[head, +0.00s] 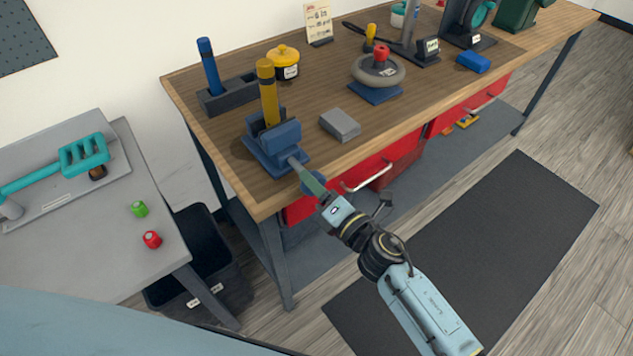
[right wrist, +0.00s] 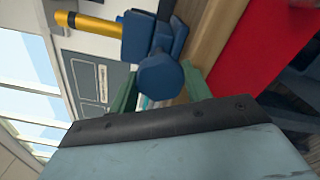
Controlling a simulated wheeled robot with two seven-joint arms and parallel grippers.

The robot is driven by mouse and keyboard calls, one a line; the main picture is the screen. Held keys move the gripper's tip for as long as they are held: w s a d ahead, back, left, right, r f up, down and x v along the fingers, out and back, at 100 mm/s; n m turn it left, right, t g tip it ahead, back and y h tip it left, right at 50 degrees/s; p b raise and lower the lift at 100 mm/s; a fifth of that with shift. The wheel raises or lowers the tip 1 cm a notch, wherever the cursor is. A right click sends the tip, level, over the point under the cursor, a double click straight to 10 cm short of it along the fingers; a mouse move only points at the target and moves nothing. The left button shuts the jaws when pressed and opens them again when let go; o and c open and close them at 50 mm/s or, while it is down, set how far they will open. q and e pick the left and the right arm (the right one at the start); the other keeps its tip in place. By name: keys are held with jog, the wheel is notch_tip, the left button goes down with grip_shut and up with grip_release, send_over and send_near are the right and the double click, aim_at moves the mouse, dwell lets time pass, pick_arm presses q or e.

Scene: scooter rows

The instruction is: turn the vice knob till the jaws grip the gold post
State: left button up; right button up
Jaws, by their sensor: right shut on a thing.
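The blue vice (head: 262,158) is on the near left corner of the wooden bench. The gold post (head: 267,92) stands upright between its jaws; it also shows in the right wrist view (right wrist: 95,25). I cannot tell whether the jaws touch it. The round blue vice knob (head: 313,182) is at the vice's front, past the bench edge. In the right wrist view the knob (right wrist: 163,78) sits between the green fingers of my right gripper (right wrist: 160,88), which is shut on it. My left gripper is not in view.
A blue post stands in a dark holder (head: 228,95) behind the vice, near a yellow-lidded jar (head: 284,62). A grey block (head: 340,125) lies right of the vice. Red drawers (head: 400,150) are below the bench top (head: 215,140). A grey side table (head: 110,250) stands at the left.

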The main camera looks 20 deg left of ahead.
jog(key=shift+m+p, duration=2.05)
jog(key=shift+m, duration=4.45)
jog(key=o, duration=1)
jog(key=p+v, duration=0.1)
jog(key=v, duration=1.2)
jog(key=shift+s+d, duration=0.1)
jog(key=shift+s, duration=0.05)
